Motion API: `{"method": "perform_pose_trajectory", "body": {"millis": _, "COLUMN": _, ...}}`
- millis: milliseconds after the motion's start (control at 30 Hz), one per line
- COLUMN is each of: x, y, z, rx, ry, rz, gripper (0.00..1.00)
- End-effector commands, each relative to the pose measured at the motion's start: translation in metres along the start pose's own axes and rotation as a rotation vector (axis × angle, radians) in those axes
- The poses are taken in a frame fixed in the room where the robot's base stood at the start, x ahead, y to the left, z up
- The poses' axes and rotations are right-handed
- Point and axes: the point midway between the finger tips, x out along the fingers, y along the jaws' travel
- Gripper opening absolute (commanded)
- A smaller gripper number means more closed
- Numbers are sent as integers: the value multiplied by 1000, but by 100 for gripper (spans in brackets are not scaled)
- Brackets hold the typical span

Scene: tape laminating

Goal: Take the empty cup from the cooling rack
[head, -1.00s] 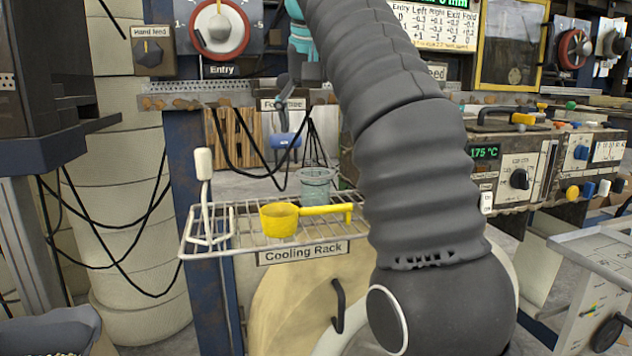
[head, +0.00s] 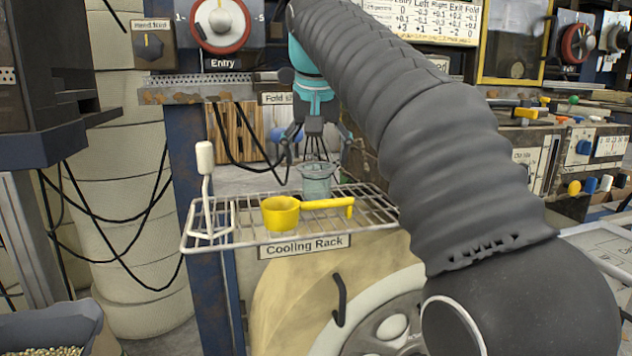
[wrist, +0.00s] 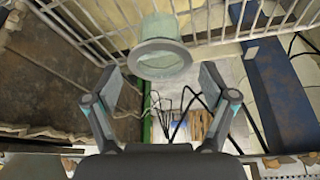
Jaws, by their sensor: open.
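The empty cup (head: 316,180) is translucent grey-green with a wide rim. It stands at the back of the wire cooling rack (head: 370,213), just behind the handle of a yellow scoop. In the wrist view the cup (wrist: 160,58) is at the top middle, with its rim towards me. My gripper (head: 316,138) hangs above and behind the cup in the head view. In the wrist view my gripper (wrist: 166,88) has its two fingers wide apart, one to each side below the cup's rim, with nothing between them. The fingers do not appear to touch the cup.
The yellow scoop (head: 282,214) lies on the rack close in front of the cup. A white upright piece (head: 206,190) stands at the rack's left. Black cables (head: 240,150) hang behind the rack. A blue post (wrist: 277,92) is to the right in the wrist view.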

Motion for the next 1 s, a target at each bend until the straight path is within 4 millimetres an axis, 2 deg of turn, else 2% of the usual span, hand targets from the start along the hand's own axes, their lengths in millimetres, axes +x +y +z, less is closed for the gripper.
{"method": "perform_pose_trajectory", "body": {"millis": 167, "x": 9, "y": 0, "z": 0, "rx": -1, "ry": -2, "rz": 0, "gripper": 84}}
{"method": "perform_pose_trajectory", "body": {"millis": 500, "x": 52, "y": 0, "z": 0, "rx": -1, "ry": -1, "rz": 0, "gripper": 84}}
{"method": "perform_pose_trajectory", "body": {"millis": 833, "x": 59, "y": 0, "z": 0, "rx": -1, "ry": 1, "rz": -1, "gripper": 84}}
{"method": "perform_pose_trajectory", "body": {"millis": 867, "x": 59, "y": 0, "z": 0, "rx": -1, "ry": 1, "rz": -1, "gripper": 79}}
{"method": "perform_pose_trajectory", "body": {"millis": 1000, "x": 59, "y": 0, "z": 0, "rx": -1, "ry": 1, "rz": -1, "gripper": 44}}
